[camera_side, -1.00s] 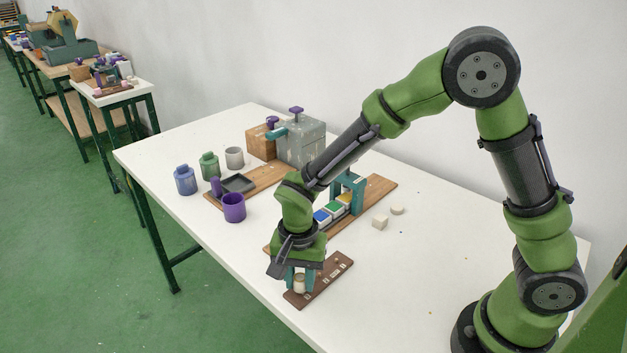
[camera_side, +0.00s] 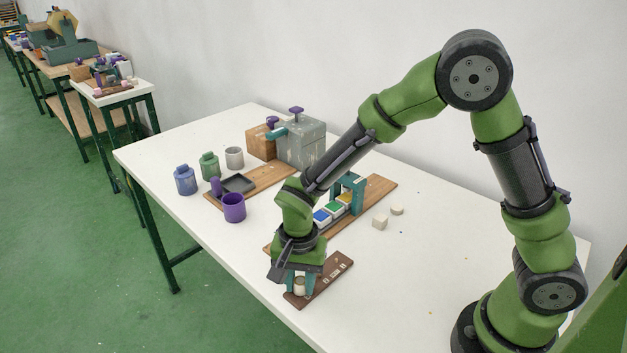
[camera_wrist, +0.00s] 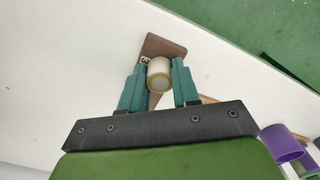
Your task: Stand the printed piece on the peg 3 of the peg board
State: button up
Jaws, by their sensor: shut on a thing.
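The printed piece, a small cream cylinder (camera_side: 300,287), is upright between the teal fingers of my gripper (camera_side: 300,284). In the wrist view the piece (camera_wrist: 160,74) shows its round end with a yellowish rim, and my gripper (camera_wrist: 158,80) is shut on it from both sides. The brown peg board (camera_side: 331,276) lies under and beside my gripper, and the piece is over its near left end. In the wrist view a "3" mark shows on the board (camera_wrist: 160,45) just beside the piece. Peg 3 is hidden, and I cannot tell whether the piece touches the board.
Behind my gripper a wooden base (camera_side: 378,193) carries a teal arch (camera_side: 350,183) and coloured tiles. A purple cup (camera_side: 234,208), blue and green bottles and a grey box (camera_side: 302,143) stand farther back. Two pale blocks (camera_side: 380,222) lie right; the table's front edge is close.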

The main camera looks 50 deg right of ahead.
jog(key=o, duration=1.6)
jog(key=shift+r, duration=2.95)
